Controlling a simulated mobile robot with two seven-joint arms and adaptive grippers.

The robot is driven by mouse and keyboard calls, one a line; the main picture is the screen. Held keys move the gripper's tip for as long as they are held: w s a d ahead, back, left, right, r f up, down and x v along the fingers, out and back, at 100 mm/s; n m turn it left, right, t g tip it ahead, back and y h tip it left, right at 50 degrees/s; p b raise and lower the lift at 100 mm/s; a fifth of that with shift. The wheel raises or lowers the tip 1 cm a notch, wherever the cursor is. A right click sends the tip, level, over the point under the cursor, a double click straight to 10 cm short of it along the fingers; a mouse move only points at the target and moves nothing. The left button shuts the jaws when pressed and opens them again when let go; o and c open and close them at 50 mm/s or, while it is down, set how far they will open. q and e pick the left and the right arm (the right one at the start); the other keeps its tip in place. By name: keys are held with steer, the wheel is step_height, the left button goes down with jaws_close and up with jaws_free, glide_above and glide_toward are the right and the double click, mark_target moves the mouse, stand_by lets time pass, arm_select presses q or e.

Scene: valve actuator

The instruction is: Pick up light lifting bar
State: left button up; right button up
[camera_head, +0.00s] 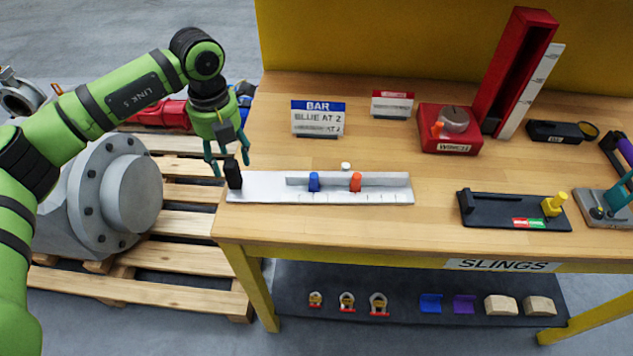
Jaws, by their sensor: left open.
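A light grey bar (350,180) stands on a pale flat plate (260,187) near the table's front left edge. A blue slider (314,182) and an orange-red slider (355,182) sit on the bar, and tick marks run along the plate in front of it. A black upright block (233,174) stands at the plate's left end. My left gripper (227,163) is open and points down over this block, its fingers on either side of it in the picture. I cannot tell whether they touch it. My right gripper is not in view.
A sign reading BAR, BLUE AT 2 (318,118) stands behind the plate. A red winch box (450,141), a tall red post (515,70) and a black tray (500,209) are to the right. A pallet (190,255) holds a grey flanged part (115,195) at left.

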mark_target(245, 187)
arm_select(q)
steer(key=shift+w+a+f, duration=0.1)
steer(key=shift+f, duration=1.25)
steer(key=shift+w+f, duration=0.1)
steer(key=shift+f, duration=1.25)
jaws_close()
jaws_free()
